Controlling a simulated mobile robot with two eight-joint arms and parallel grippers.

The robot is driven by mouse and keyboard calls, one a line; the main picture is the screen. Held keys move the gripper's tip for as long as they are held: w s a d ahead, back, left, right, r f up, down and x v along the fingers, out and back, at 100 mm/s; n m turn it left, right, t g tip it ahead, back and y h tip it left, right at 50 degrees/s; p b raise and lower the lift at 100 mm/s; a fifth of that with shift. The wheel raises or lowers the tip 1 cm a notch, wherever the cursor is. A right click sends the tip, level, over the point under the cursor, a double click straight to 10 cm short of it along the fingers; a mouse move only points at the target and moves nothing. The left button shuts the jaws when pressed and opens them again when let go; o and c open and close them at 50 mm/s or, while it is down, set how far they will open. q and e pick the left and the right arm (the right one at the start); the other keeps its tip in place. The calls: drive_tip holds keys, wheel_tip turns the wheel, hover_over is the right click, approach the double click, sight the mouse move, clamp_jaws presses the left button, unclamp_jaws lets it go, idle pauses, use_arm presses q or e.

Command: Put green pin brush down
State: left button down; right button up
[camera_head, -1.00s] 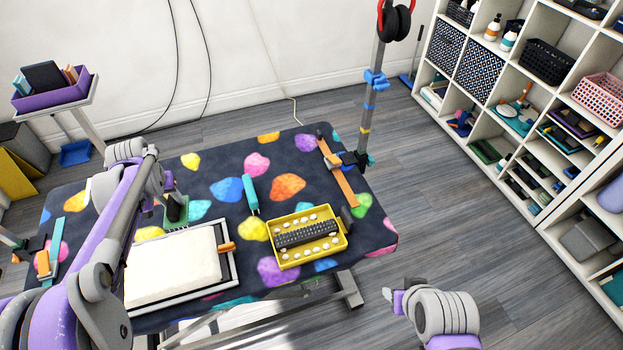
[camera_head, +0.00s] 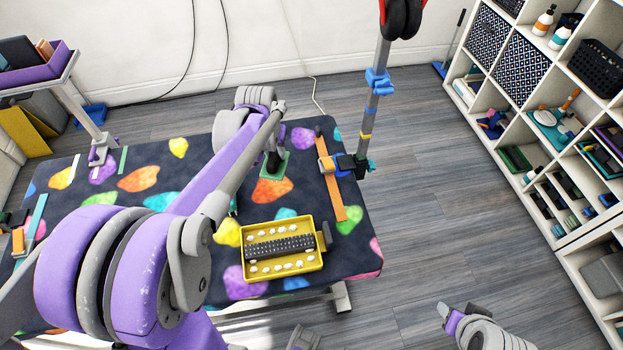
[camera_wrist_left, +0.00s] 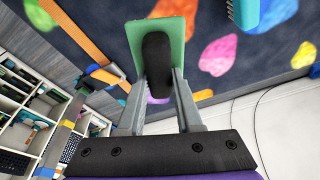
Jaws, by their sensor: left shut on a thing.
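The green pin brush (camera_head: 286,168) has a flat green pad and a dark handle. In the head view it is over the far middle of the patterned table (camera_head: 205,152). My left gripper (camera_head: 271,148) is shut on the brush's dark handle. In the left wrist view the brush (camera_wrist_left: 178,28) has its handle between the two grey fingers (camera_wrist_left: 158,88). I cannot tell whether the pad touches the table. My right gripper (camera_head: 447,313) is off the table at the lower right, empty as far as I see; its jaw opening is unclear.
A yellow tray (camera_head: 246,271) with a dark bristled thing and white pieces stands nearer. An orange strap (camera_head: 333,190) lies right of the brush beside a grey post (camera_head: 372,105). A teal comb (camera_wrist_left: 245,12) shows in the wrist view. My left arm hides the table's near left.

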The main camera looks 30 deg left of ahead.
use_arm(q)
drive_tip(key=shift+w+d+f, duration=0.1)
drive_tip(key=shift+w+d, duration=0.45)
drive_tip(key=shift+d, duration=0.05)
drive_tip(key=x, duration=0.3)
drive_tip(key=s+x, duration=0.1)
drive_tip(key=x, duration=0.2)
drive_tip(key=s+b+x, duration=0.1)
drive_tip(key=x, duration=0.2)
drive_tip(key=shift+d+f, duration=0.3)
drive_tip(key=shift+f, duration=0.25)
use_arm(e)
drive_tip(key=shift+d+f, duration=0.4)
drive_tip(key=shift+f, duration=0.15)
use_arm(q)
drive_tip(key=shift+f, duration=0.15)
drive_tip(key=c, duration=0.6)
unclamp_jaws()
use_arm(e)
drive_tip(key=shift+f, duration=0.2)
